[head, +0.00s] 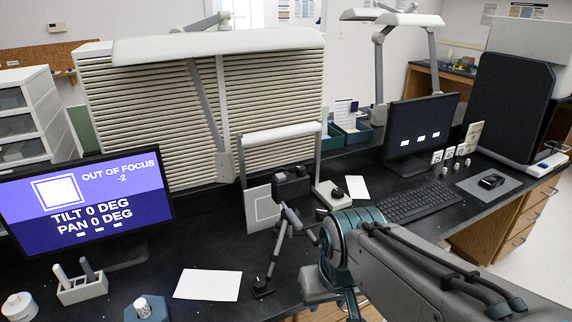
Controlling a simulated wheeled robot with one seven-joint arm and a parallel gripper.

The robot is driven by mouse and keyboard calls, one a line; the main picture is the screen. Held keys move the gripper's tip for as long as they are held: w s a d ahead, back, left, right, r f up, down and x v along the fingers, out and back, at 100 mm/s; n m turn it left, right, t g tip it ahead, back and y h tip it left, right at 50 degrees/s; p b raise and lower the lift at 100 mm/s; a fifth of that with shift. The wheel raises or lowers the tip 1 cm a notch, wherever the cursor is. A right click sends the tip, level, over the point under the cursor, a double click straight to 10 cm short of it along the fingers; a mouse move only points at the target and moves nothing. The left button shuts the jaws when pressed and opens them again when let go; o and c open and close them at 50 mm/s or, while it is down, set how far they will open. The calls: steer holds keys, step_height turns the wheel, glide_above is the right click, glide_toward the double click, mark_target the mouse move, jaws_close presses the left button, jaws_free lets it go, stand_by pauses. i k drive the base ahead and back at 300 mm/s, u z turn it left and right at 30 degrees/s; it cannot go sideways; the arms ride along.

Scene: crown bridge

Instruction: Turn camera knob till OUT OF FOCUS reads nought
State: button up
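The monitor (84,200) at the left shows a white square and reads OUT OF FOCUS -2, TILT 0 DEG, PAN 0 DEG. The dark camera (291,183) sits on a small tripod (283,235) on the black bench, in front of a pale square card. Its knob is too small to make out. My arm reaches in from the lower right, and its teal joint stands just right of the tripod. My gripper cannot be clearly picked out beside the tripod. Its fingers and any contact with the camera or knob do not show.
A white sheet (208,284) lies left of the tripod. A pen holder (82,289) and a blue hexagonal base with a white knob (144,308) stand at the front left. A keyboard (408,201) and a second monitor (420,130) are at the right. A lamp stands behind the camera.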

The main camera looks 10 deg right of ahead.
mark_target(300, 169)
steer(key=k, duration=0.3)
steer(key=u, duration=1.3)
steer(key=i, duration=0.9)
steer(key=z, duration=2)
